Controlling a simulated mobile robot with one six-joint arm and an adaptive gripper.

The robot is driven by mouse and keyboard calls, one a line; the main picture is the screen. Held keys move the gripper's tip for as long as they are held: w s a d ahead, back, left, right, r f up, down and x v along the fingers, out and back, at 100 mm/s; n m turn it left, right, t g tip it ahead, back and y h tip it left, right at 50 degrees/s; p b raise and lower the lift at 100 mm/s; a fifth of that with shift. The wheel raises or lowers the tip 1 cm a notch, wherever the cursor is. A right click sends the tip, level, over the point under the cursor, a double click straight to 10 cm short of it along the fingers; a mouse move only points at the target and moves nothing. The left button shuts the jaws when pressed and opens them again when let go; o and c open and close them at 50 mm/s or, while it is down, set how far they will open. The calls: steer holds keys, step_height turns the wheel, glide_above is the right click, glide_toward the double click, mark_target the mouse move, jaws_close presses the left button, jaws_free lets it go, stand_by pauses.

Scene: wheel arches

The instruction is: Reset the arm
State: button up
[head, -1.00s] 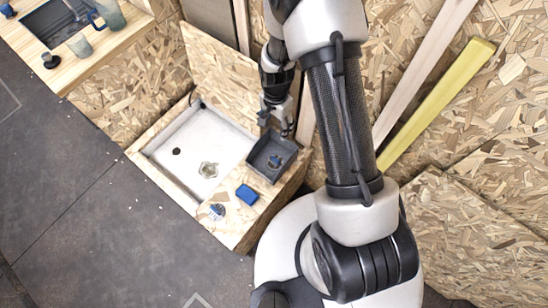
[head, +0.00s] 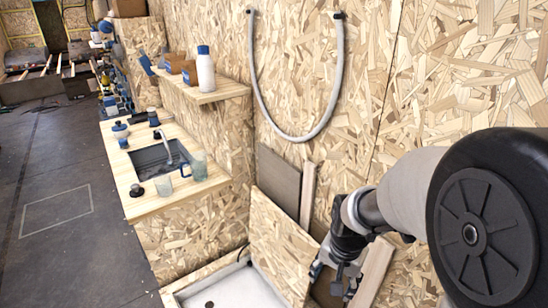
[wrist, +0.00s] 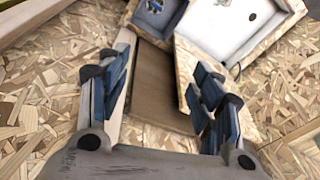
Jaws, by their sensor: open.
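My gripper (head: 335,280) is at the lower right of the head view, in front of the chipboard wall. In the wrist view my gripper (wrist: 165,90) shows its two blue-padded fingers spread wide with nothing between them. Beyond the fingers are a brown board (wrist: 158,85) and the chipboard wall. My arm comes in from the right in the head view, with a large dark joint close to the camera.
A white tray (head: 240,288) in a wooden box with a raised chipboard lid (head: 283,243) stands below. A counter with a sink (head: 160,155) and a shelf (head: 205,90) with a white bottle (head: 205,72) are left. A grey hose (head: 318,125) hangs on the wall. Floor at left is clear.

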steer(key=s+r+n+t, duration=0.2)
steer(key=s+r+n, duration=0.4)
steer(key=s+r, duration=0.9)
steer(key=s, duration=0.3)
steer(key=shift+s+n+t, duration=0.3)
steer(key=shift+n+t, duration=0.1)
stand_by(0.9)
